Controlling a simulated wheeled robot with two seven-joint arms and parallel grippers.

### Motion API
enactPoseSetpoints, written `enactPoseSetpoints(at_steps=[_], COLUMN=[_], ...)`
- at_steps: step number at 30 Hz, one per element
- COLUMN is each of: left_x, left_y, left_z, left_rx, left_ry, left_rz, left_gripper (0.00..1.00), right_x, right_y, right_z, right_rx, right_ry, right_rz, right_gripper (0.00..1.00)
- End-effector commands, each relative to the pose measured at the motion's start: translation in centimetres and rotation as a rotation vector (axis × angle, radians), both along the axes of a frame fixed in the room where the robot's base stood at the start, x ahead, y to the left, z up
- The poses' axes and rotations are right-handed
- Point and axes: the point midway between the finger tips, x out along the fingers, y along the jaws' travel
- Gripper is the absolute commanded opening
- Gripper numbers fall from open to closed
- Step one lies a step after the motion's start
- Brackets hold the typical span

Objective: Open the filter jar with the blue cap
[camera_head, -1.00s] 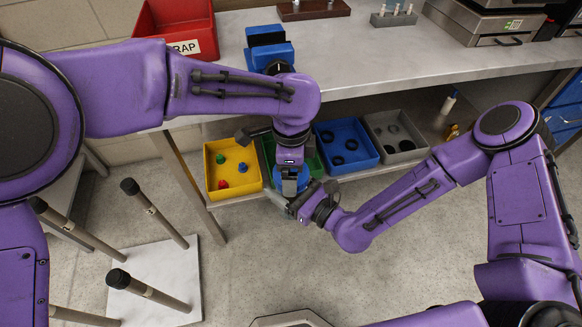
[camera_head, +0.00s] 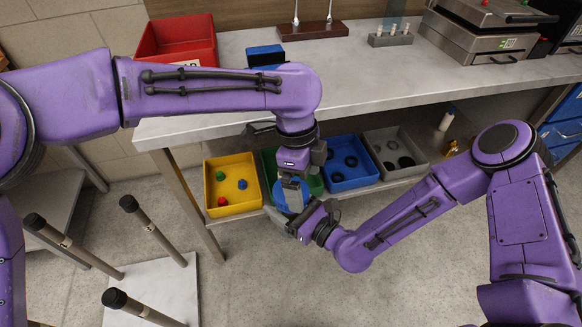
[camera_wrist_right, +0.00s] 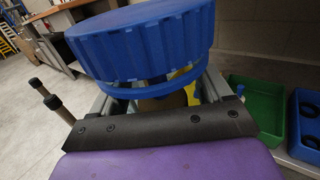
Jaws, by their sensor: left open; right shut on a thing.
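The filter jar's ribbed blue cap (camera_wrist_right: 145,40) fills the top of the right wrist view; in the head view the cap (camera_head: 290,197) shows below my left gripper. The jar body (camera_wrist_right: 165,100) is mostly hidden under the cap and behind my right gripper's dark edge. My right gripper (camera_head: 298,222) is shut on the jar and holds it in front of the lower shelf. My left gripper (camera_head: 292,182) is open, pointing down at the cap. I cannot tell whether its fingers touch the cap, nor whether the cap is loose on the jar.
A yellow bin (camera_head: 209,190) with small coloured pieces, a green bin (camera_wrist_right: 258,100), a blue bin (camera_head: 355,182) and a grey bin (camera_head: 398,143) stand on the lower shelf. The metal worktop (camera_head: 350,75) is above. An upturned stool (camera_head: 165,285) lies at lower left. Floor is clear at lower middle.

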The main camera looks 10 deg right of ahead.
Motion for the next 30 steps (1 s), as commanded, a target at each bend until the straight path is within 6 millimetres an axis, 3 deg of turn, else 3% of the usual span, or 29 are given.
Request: enactPoseSetpoints(at_steps=[4,7,21,30], left_x=[1.6,2.2,2.2,2.3], left_y=[1.2,2.2,2.3,2.3], left_z=[3.1,3.0,-4.2,-4.9], left_rx=[0.008,0.064,0.067,0.068], left_ry=[-0.127,-0.163,-0.161,-0.163], left_rz=[-0.424,-0.560,-0.580,-0.579], left_gripper=[1.00,1.00,1.00,1.00], right_x=[0.0,0.0,0.0,0.0], right_y=[0.0,0.0,0.0,0.0], right_z=[0.1,0.1,0.1,0.1], right_rx=[0.001,0.001,0.001,0.001], right_ry=[-0.002,-0.002,-0.002,-0.002], right_rz=[0.000,0.000,0.000,0.000], right_gripper=[0.00,0.00,0.00,0.00])
